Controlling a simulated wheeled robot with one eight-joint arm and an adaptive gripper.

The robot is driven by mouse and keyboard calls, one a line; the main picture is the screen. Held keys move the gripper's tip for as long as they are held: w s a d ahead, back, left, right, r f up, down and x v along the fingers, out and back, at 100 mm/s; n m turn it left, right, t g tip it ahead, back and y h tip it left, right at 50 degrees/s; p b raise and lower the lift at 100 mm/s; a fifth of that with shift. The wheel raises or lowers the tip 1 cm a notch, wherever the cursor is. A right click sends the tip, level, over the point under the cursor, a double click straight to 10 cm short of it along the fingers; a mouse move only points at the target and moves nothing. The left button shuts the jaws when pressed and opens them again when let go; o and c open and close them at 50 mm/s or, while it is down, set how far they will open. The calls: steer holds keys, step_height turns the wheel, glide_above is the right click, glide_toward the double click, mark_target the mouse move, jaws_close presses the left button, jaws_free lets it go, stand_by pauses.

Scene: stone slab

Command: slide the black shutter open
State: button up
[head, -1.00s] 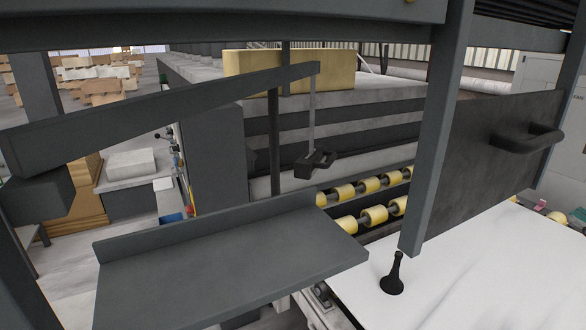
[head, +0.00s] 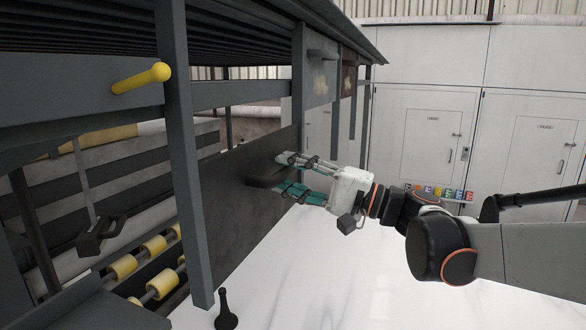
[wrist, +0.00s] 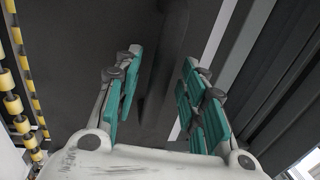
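The black shutter (head: 228,222) is a dark upright panel hanging in the grey frame in the head view. Its black bar handle (head: 262,178) sticks out from the panel's face. My gripper (head: 281,172) is at the handle, one finger above and one below it. In the wrist view the green-padded fingers of my gripper (wrist: 158,82) are spread wide. The handle (wrist: 166,65) runs as a dark bar between them, with gaps showing on both sides. The shutter's dark face (wrist: 85,45) fills the background there.
A grey post (head: 188,150) stands left of the shutter, with a yellow knob (head: 143,78) beside it. A black knob (head: 226,312) stands on the white slab (head: 320,270) below. Yellow rollers (head: 122,267) are at lower left. White cabinets (head: 430,120) stand behind.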

steer(key=shift+w+a+r, duration=0.15)
steer(key=shift+w+a, duration=0.05)
steer(key=shift+a, duration=0.45)
jaws_close()
